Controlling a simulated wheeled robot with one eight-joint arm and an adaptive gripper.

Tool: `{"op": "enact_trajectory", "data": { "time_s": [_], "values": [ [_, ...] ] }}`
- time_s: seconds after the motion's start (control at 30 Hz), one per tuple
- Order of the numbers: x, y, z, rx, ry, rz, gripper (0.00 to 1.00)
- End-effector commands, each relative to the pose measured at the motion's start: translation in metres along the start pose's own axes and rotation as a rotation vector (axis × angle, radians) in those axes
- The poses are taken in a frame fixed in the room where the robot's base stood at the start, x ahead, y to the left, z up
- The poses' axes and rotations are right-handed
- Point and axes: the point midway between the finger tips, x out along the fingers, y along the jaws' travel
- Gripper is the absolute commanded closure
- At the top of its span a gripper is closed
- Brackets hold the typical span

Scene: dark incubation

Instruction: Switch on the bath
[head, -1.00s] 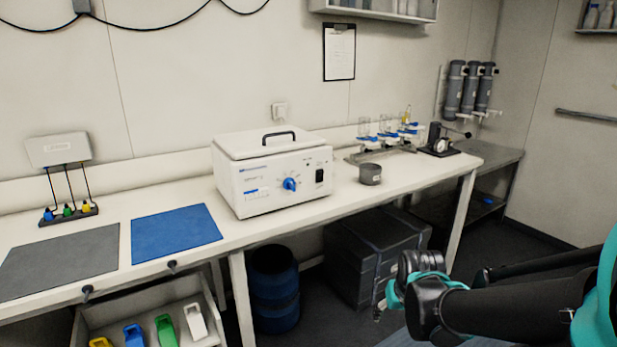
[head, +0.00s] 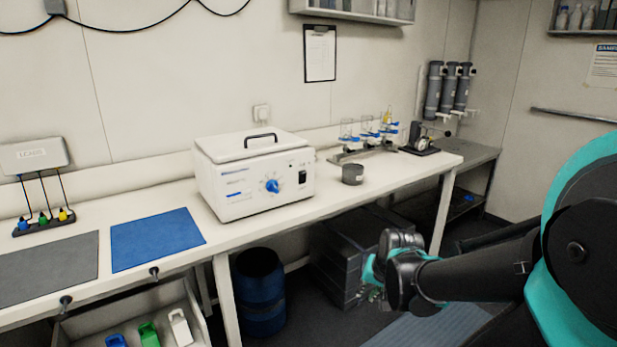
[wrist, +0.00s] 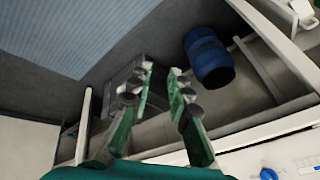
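The bath (head: 240,198) is a white box with a lid and a black handle on the bench. Its front carries a blue knob (head: 272,186) and a black rocker switch (head: 302,177) to the right of the knob. The switch's position is too small to tell. In the wrist view the blue knob (wrist: 268,174) shows at the bottom right edge. My gripper (head: 372,275) is in front of the bench, lower than its top, to the right of the bath and apart from it. In the wrist view my gripper (wrist: 160,85) has its two fingers spread with nothing between them.
A grey pot (head: 353,174) stands on the bench right of the bath. A blue mat (head: 156,238) and grey mat (head: 45,268) lie to the left. Under the bench are a blue drum (head: 258,292), a dark crate (head: 335,262) and a drawer with coloured items (head: 190,290).

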Motion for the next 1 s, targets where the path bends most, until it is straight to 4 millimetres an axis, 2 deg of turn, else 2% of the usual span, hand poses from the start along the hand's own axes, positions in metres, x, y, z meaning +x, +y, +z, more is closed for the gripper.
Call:
{"op": "enact_trajectory", "data": {
  "time_s": [0.03, 0.1, 0.5, 0.8, 1.0],
  "values": [
    [-0.001, -0.012, -0.015, 0.093, 0.007, -0.033, 0.91],
    [-0.003, -0.030, -0.035, 0.245, 0.011, -0.085, 1.00],
    [-0.022, -0.120, -0.153, 1.121, -0.083, -0.384, 1.00],
    [-0.042, -0.173, -0.243, 1.759, -0.293, -0.580, 1.00],
    [-0.053, -0.193, -0.286, 2.058, -0.441, -0.658, 1.00]
  ]
}}
